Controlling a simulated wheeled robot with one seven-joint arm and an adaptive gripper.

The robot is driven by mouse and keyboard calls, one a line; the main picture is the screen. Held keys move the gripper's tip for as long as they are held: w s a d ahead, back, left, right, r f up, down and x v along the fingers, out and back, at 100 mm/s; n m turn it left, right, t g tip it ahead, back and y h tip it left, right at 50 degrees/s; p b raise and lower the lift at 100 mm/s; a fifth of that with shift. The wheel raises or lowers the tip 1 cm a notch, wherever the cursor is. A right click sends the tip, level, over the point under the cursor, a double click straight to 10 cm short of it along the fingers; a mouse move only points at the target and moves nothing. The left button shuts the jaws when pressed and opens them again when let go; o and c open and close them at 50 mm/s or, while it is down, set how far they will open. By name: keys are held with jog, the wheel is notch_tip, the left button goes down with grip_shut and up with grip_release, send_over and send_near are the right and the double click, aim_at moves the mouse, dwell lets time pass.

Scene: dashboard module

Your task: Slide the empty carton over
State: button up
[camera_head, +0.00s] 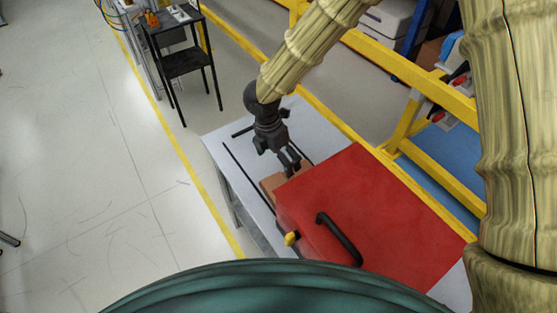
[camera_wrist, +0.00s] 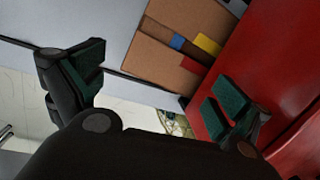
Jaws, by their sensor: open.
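The carton (camera_wrist: 168,48) is brown cardboard with blue, yellow and red patches, lying on the table beside a large red box. In the head view only a small part of the carton (camera_head: 268,187) shows, between my gripper and the red box. My gripper (camera_head: 291,168) is above the table near the carton, by the red box's far left corner. In the wrist view my gripper (camera_wrist: 155,88) has its two fingers spread wide with nothing between them. The carton shows beyond the fingers, apart from the left one. Whether the carton is empty cannot be seen.
The red box (camera_head: 375,215) with a black handle (camera_head: 339,238) fills the near part of the grey table (camera_head: 222,150). Dark rails run along the tabletop. A yellow frame (camera_head: 400,170) stands along the right side. Open floor lies left.

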aim_at(285, 181)
jog(key=shift+w+d+f+p, duration=0.1)
jog(key=shift+d+f+p, duration=0.35)
jog(key=shift+f, duration=1.4)
jog(key=shift+w+d+f+p, duration=0.15)
jog(key=shift+f+p, duration=0.45)
jog(key=shift+f, duration=1.25)
jog(key=shift+d+f+p, duration=0.3)
jog(key=shift+f+p, duration=0.25)
jog(key=shift+f, duration=1.3)
jog(key=c, duration=1.1)
